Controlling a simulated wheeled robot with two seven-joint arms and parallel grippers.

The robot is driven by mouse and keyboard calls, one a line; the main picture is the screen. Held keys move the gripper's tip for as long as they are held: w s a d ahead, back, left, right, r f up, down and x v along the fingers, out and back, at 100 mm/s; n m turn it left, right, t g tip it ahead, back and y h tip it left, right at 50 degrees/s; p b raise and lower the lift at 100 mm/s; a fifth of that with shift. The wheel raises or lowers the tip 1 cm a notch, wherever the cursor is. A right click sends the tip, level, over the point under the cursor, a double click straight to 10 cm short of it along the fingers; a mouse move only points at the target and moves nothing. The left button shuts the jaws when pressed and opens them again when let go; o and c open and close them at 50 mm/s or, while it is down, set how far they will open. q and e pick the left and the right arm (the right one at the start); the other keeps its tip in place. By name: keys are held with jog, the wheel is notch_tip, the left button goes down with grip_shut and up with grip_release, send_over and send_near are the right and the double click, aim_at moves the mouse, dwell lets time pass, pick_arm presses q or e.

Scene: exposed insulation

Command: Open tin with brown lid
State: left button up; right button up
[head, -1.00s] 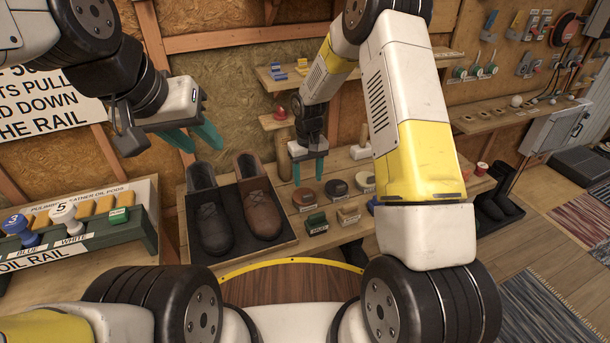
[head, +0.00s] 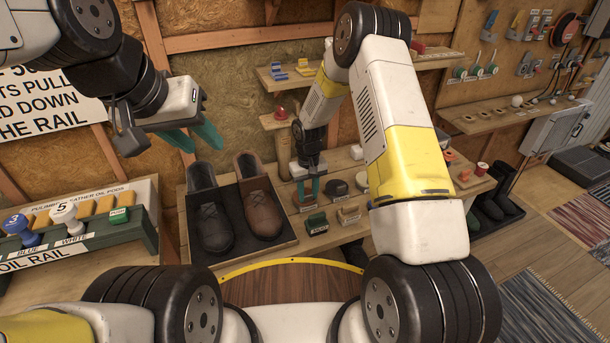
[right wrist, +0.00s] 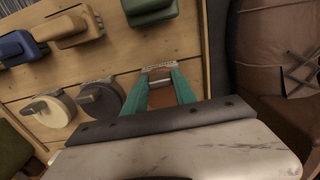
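The tin with the brown lid (head: 307,206) stands on the wooden bench among other small tins, mostly hidden by my right gripper in the head view. My right gripper (head: 308,191) points down over it with teal fingers apart. In the right wrist view the brown lid (right wrist: 160,97) shows between the fingers (right wrist: 161,82), with a pale label beyond; finger contact is not clear. My left gripper (head: 194,138) is open and empty, high in front of the wall, above and left of the shoes.
A dark-lidded tin (right wrist: 101,100) and a cream tin (right wrist: 49,111) stand beside the brown one. Green (head: 317,223) and tan labelled items (head: 349,213) sit in front. A tray with a black and a brown shoe (head: 257,205) lies just left.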

grip_shut()
dwell(1.1)
